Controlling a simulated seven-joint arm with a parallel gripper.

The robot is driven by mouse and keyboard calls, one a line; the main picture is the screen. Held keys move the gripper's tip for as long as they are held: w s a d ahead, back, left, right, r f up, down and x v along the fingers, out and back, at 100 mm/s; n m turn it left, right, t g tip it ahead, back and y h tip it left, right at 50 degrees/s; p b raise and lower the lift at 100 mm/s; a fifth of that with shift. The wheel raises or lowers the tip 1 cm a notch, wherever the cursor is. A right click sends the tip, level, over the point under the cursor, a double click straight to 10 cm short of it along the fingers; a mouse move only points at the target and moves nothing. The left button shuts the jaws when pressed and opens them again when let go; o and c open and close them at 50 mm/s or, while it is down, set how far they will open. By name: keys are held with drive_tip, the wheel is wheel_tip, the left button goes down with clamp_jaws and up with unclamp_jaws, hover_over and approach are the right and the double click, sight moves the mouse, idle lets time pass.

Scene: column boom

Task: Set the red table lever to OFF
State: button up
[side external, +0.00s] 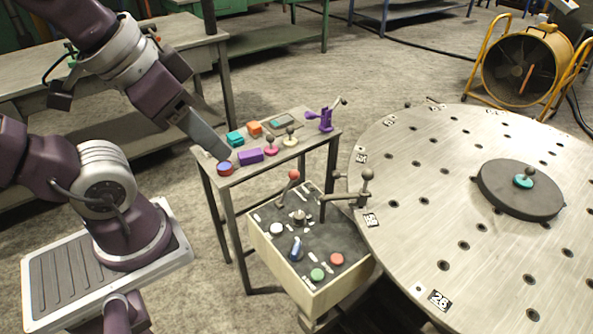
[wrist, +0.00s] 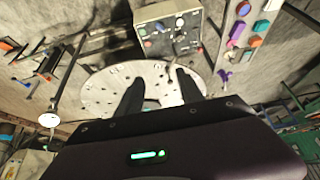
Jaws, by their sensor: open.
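My gripper (side external: 222,157) is at the left end of the side table, apart from both levers. In the wrist view its two fingers (wrist: 160,88) are spread with nothing between them.
The control box carries several knobs and buttons.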

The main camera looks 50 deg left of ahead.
drive_tip(key=w, duration=0.2)
drive_tip(key=w+r, duration=0.1)
drive_tip(key=w, duration=0.1)
drive_tip(key=shift+a, duration=0.35)
drive_tip(key=c, duration=0.7)
drive_tip(key=shift+n+g+y, duration=0.3)
drive_tip(key=shift+n+g, duration=0.1)
drive_tip(key=shift+g, duration=0.2)
drive_tip(key=w+a, duration=0.1)
drive_tip(key=w, duration=0.5)
drive_tip(key=w+a, duration=0.1)
drive_tip(key=w, duration=0.2)
drive_tip(key=shift+a+f, duration=0.15)
drive_tip(key=shift+a, duration=0.2)
clamp_jaws()
drive_tip(key=w+a+f+g, duration=0.1)
drive_tip(key=w+a+f, duration=0.45)
drive_tip(key=w, duration=0.25)
drive_tip(key=w+a+f+g, duration=0.1)
drive_tip(key=w+a+f, duration=0.3)
drive_tip(key=w+f, duration=0.3)
drive_tip(key=w+a+f, duration=0.2)
drive_tip(key=a+f, duration=0.1)
drive_tip(key=f, duration=0.4)
drive_tip(key=w+a+f+n, duration=0.1)
drive_tip(key=w+a+f, duration=0.2)
drive_tip(key=f, duration=0.3)
drive_tip(key=shift+w+a+f+g, duration=0.2)
drive_tip(key=shift+f+g, duration=0.2)
